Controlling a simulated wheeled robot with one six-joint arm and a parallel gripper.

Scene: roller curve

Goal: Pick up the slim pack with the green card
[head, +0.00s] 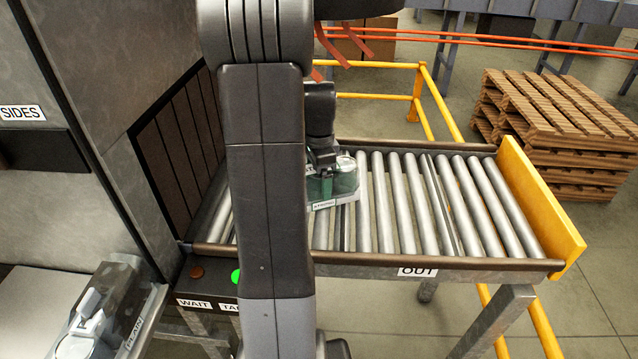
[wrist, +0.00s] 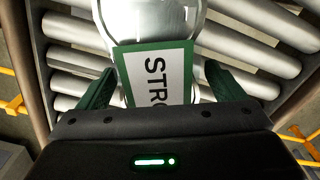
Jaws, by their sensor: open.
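The slim pack with the green card (head: 345,186) lies on the metal rollers in the head view, partly hidden behind my arm. It looks clear, with a pale round item inside. In the wrist view its green-edged white card (wrist: 155,75) shows the letters "STRO", the rest hidden by my gripper body. My gripper (wrist: 162,72) is open, one green finger on each side of the card. In the head view my gripper (head: 322,165) is at the pack, largely hidden. I cannot tell whether the fingers touch it.
The roller conveyor (head: 450,268) is marked OUT, with a yellow end stop (head: 540,205) at right. Another clear pack (head: 95,320) labelled PLAIN lies lower left. The rollers right of the pack are clear.

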